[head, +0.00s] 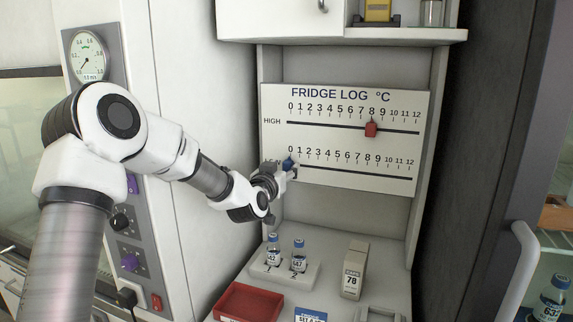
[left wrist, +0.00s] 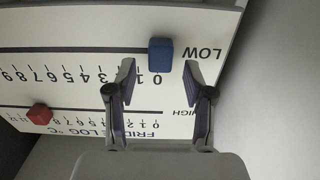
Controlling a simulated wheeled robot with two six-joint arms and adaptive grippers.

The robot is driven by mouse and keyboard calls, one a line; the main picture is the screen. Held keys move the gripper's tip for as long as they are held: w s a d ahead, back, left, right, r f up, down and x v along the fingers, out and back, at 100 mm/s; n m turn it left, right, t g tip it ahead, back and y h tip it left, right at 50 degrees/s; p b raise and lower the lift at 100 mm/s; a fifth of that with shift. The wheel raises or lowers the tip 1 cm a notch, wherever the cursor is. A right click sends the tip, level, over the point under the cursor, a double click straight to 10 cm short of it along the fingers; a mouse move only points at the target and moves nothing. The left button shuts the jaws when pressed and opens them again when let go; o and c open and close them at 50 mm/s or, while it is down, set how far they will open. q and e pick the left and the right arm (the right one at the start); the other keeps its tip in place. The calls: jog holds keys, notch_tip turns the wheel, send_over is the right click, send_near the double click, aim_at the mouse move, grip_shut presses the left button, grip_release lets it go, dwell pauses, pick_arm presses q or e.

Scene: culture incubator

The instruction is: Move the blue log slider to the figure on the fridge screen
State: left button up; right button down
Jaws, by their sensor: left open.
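The FRIDGE LOG board (head: 345,182) hangs on the alcove's back wall with two scales from 0 to 12. The blue slider (head: 289,163) sits near 0 on the lower scale, partly hidden by my left gripper (head: 284,172) in the head view. In the left wrist view, which is upside down, the blue slider (left wrist: 160,53) is near the 0 end of the LOW line. My left gripper (left wrist: 159,65) is open, its fingertips at either side of the slider's near edge, with gaps visible. No readable fridge screen shows. My right gripper is out of view.
A red slider (head: 371,129) sits near 8 on the HIGH scale. Below, a rack (head: 303,275) holds two vials, beside a box marked 78 (head: 352,270) and a red tray (head: 247,302). A round gauge (head: 89,56) is at upper left.

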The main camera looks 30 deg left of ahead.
aim_at(318, 166)
pick_arm(q)
jog(key=shift+w+a+f, duration=0.15)
jog(key=shift+w+a, duration=0.05)
jog(key=shift+w, duration=0.5)
jog(key=shift+s, duration=0.2)
jog(key=shift+d, duration=0.1)
grip_shut()
jog(key=d, duration=0.2)
jog(key=w+d, duration=0.1)
jog(key=d, duration=0.2)
jog(key=w+d+b, duration=0.1)
jog(key=d, duration=0.2)
jog(key=shift+s+a, duration=0.1)
jog(key=shift+a, duration=0.2)
jog(key=shift+c, duration=0.4)
grip_release()
jog(key=shift+o, duration=0.4)
jog(key=shift+d, duration=0.1)
